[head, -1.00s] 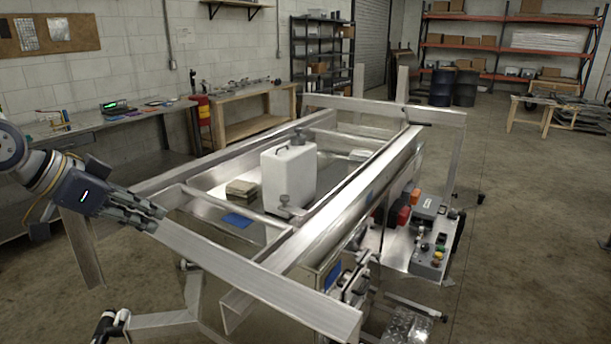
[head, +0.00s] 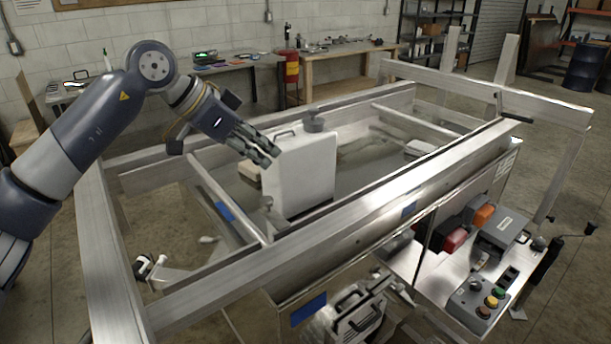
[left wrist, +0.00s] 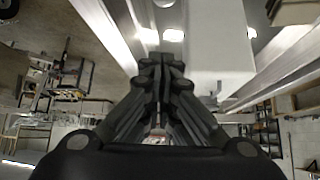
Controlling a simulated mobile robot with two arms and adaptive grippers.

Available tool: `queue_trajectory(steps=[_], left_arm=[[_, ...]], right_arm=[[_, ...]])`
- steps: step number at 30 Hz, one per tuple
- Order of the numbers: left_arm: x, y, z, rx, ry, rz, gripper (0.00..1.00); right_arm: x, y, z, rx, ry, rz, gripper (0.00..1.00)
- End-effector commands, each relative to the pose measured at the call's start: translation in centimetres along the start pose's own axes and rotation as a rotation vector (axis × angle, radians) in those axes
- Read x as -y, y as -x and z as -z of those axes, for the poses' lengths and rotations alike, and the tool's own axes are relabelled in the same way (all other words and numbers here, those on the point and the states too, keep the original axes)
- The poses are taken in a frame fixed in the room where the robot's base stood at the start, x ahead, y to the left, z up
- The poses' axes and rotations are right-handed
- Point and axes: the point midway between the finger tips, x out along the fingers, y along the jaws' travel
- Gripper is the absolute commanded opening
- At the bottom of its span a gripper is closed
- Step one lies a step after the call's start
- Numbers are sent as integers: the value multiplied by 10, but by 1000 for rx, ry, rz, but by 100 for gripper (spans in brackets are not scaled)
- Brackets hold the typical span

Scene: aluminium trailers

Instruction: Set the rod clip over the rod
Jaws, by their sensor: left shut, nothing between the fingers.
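My left gripper (head: 268,152) reaches in from the left over the trailer frame. Its fingers are shut and empty; in the left wrist view the fingertips (left wrist: 160,62) meet. In the head view the fingers overlap the upper left of an upright white container (head: 305,175), which also shows in the left wrist view (left wrist: 218,40); I cannot tell whether they touch. I cannot make out a rod clip or say which bar is the rod. A dark handle-like piece (head: 516,118) sits at the far right corner of the frame. My right gripper is out of view.
Aluminium rails (head: 350,212) and a crossbar (head: 225,195) surround the trailer bed. A control box with coloured buttons (head: 478,303) and red and orange parts sit on a plate at the right. A workbench (head: 345,65) stands behind. Floor is open at right.

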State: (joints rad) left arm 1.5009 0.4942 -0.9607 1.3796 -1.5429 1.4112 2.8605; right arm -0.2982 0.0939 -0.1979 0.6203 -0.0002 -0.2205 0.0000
Motion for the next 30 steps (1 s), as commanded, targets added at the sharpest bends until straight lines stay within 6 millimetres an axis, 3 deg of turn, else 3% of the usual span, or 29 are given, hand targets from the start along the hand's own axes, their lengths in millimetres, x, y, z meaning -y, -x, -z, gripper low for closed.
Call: queue_trajectory(steps=[11, 16, 30], left_arm=[[0, 0, 0, 0, 1, 0, 0], [0, -11, 1, 2, 1, -3, 0], [0, -98, -1, 2, 3, -1, 0]], right_arm=[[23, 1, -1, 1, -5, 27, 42], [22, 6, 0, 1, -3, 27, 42], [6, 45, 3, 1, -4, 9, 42]])
